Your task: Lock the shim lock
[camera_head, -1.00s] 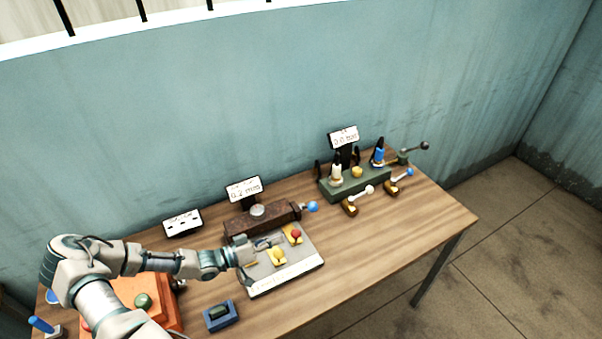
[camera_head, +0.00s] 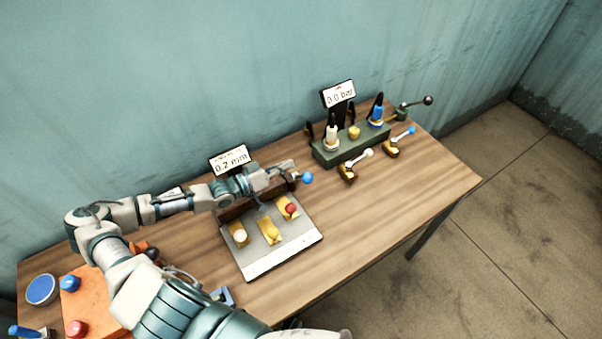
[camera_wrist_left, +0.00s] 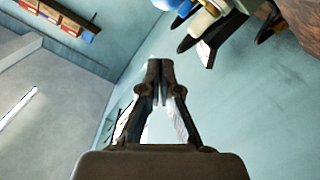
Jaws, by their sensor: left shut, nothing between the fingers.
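The rusty brown block (camera_head: 232,212) stands behind the grey plate, with a 0.2 mm display (camera_head: 230,160) behind it and a blue ball knob (camera_head: 307,178) at its right end. I take this block and knob as the shim lock; no label confirms it. My left gripper (camera_head: 291,170) is over the block's right part, just left of the blue knob; contact cannot be told. My arm hides much of the block. In the left wrist view the gripper's fingers (camera_wrist_left: 160,66) are together and empty. My right gripper is not in view.
The grey plate (camera_head: 262,262) carries yellow pieces with white, yellow and red knobs. A green unit (camera_head: 335,155) with a 0.0 bar display and levers stands to the right. An orange box (camera_head: 95,292) is at front left. The table's right front is clear.

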